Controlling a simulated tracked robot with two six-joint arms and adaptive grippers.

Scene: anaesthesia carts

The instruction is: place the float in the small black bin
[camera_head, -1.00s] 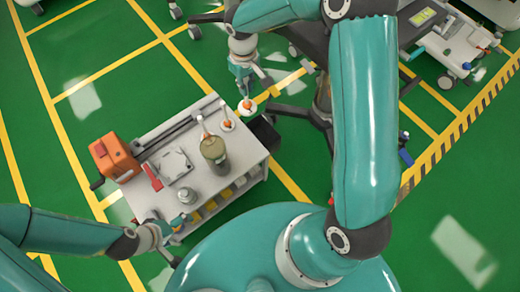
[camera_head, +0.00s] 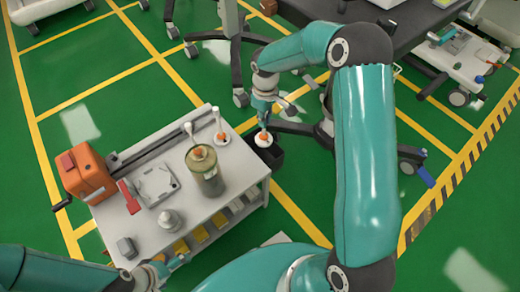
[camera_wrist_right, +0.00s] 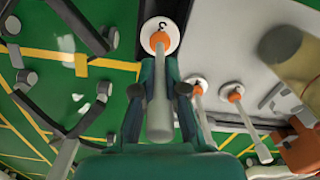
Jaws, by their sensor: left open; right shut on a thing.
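The float (camera_head: 263,138) has a white disc, an orange collar and a pale stem. My right gripper (camera_head: 264,122) is shut on its stem, disc end down. In the right wrist view the float (camera_wrist_right: 160,38) sits between the two fingers (camera_wrist_right: 160,100). The small black bin (camera_head: 275,160) is at the right end of the cart, and the float hangs over it, overlapping its opening; the exact height is hard to tell. A dark part of the bin (camera_wrist_right: 178,10) shows behind the disc. My left gripper (camera_head: 160,272) is open and empty by the cart's near left corner.
The white cart (camera_head: 225,190) carries a similar float (camera_head: 220,137), a tan canister (camera_head: 205,172), an orange unit (camera_head: 85,172) and a small white device (camera_head: 156,185). A wheeled dark stand (camera_head: 305,130) is right of the bin.

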